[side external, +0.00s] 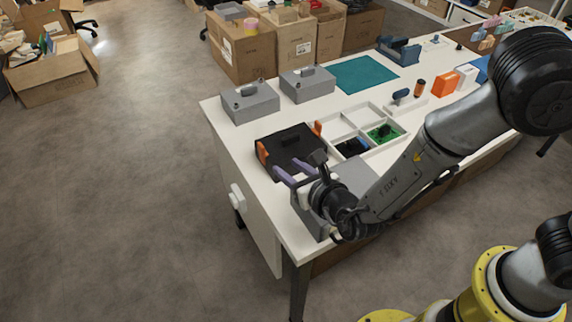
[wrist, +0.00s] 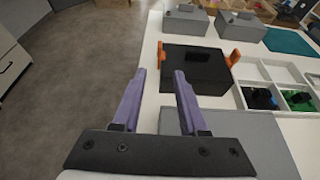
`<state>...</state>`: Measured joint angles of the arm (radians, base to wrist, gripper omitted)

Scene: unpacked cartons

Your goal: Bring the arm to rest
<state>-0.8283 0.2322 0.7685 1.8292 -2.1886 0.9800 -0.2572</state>
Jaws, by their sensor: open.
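My gripper (side external: 291,173) is open and empty, with two purple fingers held above the near left end of the white table (side external: 222,128). In the wrist view my gripper (wrist: 158,100) has its fingers wide apart, with floor and the table's edge between them. A black box with orange side clips (side external: 290,147) lies just beyond the fingertips; it also shows in the wrist view (wrist: 195,69). A grey box or panel (side external: 355,176) is partly hidden under my arm.
Two grey cases (side external: 250,101) (side external: 307,83) stand at the table's far left. A white divided tray (side external: 372,118) holds green and black parts. A teal mat (side external: 362,74), a blue device (side external: 399,50) and an orange block (side external: 445,84) lie farther back. Cartons (side external: 240,50) stand behind.

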